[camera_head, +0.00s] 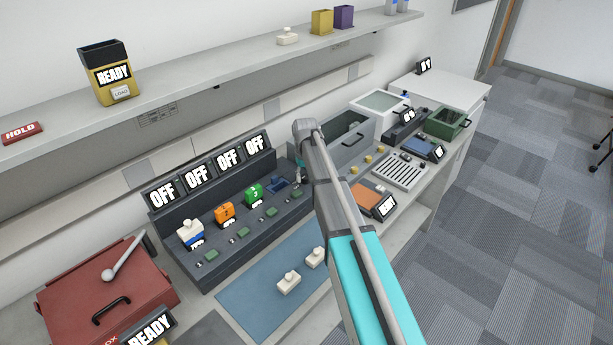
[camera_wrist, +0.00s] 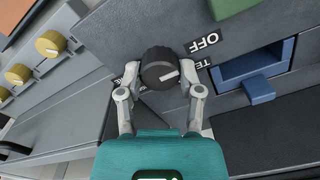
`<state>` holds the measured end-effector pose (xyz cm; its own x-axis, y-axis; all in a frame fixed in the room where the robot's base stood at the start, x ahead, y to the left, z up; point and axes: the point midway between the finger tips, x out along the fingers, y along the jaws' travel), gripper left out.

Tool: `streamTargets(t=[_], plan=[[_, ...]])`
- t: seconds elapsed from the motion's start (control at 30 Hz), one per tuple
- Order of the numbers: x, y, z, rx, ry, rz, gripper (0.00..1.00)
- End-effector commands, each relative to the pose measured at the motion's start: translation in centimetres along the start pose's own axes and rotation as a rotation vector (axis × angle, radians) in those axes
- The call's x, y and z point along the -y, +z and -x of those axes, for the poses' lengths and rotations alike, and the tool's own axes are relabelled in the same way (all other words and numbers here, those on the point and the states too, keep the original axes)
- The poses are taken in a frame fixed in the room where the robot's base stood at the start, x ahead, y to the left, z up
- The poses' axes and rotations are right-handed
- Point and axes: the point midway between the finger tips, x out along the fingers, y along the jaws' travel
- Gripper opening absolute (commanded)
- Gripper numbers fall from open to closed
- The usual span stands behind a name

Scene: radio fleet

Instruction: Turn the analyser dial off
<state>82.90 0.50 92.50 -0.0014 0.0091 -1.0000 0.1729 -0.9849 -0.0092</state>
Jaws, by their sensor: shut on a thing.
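In the wrist view a round black dial (camera_wrist: 158,62) with a white pointer mark sits on a grey panel. My gripper (camera_wrist: 160,76) has one finger on each side of the dial and is shut on it. The pointer mark points right, towards a partly covered label starting "TE" (camera_wrist: 200,66). The "OFF" label (camera_wrist: 203,43) is farther up and to the right of the dial. Another label at the left is mostly hidden by a finger. In the head view my arm hides the dial and most of the gripper.
A blue slot with a blue block (camera_wrist: 260,90) is right of the dial. Brass knobs (camera_wrist: 50,43) are on the left. In the head view, a charger bank (camera_head: 185,240) with several OFF screens stands left of my arm, a blue mat (camera_head: 250,295) in front.

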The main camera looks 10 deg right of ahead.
Motion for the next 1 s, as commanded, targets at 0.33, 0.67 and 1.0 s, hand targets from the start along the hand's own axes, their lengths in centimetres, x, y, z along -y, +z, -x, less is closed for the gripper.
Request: streamTargets(t=[0.33, 0.67, 1.0], plan=[[0.0, 0.0, 0.0, 0.001, 0.001, 0.0, 0.72], [0.0, 0.0, 0.0, 0.0, 0.001, -0.001, 0.82], [0.0, 0.0, 1.2, 0.0, 0.001, -0.001, 0.82]])
